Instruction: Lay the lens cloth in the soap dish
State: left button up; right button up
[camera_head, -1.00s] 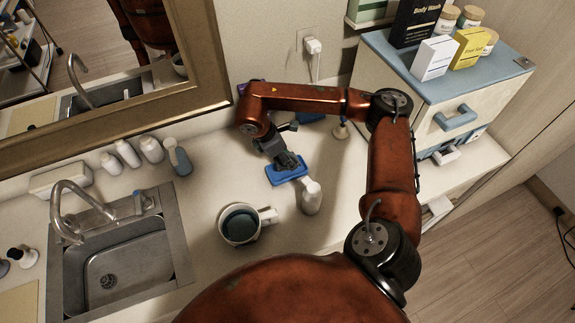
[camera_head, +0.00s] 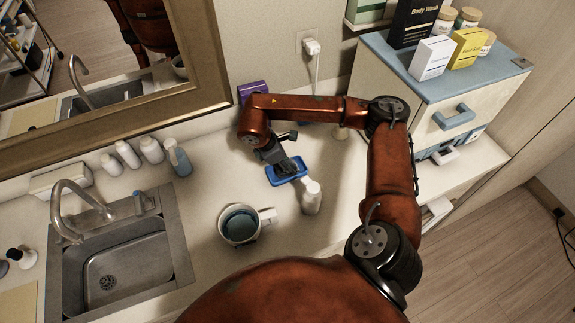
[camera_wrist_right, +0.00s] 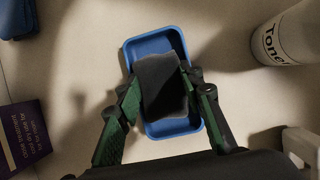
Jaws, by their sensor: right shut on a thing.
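A blue soap dish (camera_head: 273,179) with a raised rim lies on the counter; it also shows in the right wrist view (camera_wrist_right: 172,129). My right gripper (camera_head: 287,166) is directly over it. In the right wrist view, my right gripper (camera_wrist_right: 163,95) is shut on a dark grey folded piece, the lens cloth (camera_wrist_right: 160,82). The cloth is within the dish's outline, covering its middle, with both dish ends showing. I cannot tell whether it touches the dish floor. My left gripper is not in view.
A white toner bottle (camera_head: 312,197) stands close to the dish's right. A wax warmer (camera_head: 239,224) is nearer me. A purple box (camera_head: 252,91) stands behind my arm. The sink (camera_head: 125,255) is at left, a blue-topped cabinet (camera_head: 440,70) at right. Counter left of the dish is clear.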

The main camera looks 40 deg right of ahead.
jog(key=o, duration=0.7)
jog(key=shift+s+a+f, duration=0.15)
jog(key=shift+s+f, duration=0.1)
jog(key=shift+f, duration=0.35)
jog(key=shift+s+a+f, duration=0.1)
jog(key=shift+s+f, duration=0.1)
jog(key=shift+f, duration=0.35)
jog(key=o, duration=0.4)
jog(key=shift+w+d+f, duration=0.2)
jog(key=shift+w+f, duration=0.05)
jog(key=shift+a+r, duration=0.1)
jog(key=shift+r, duration=0.1)
jog(key=shift+c, duration=0.4)
jog(key=shift+w, duration=0.1)
jog(key=shift+r, duration=0.15)
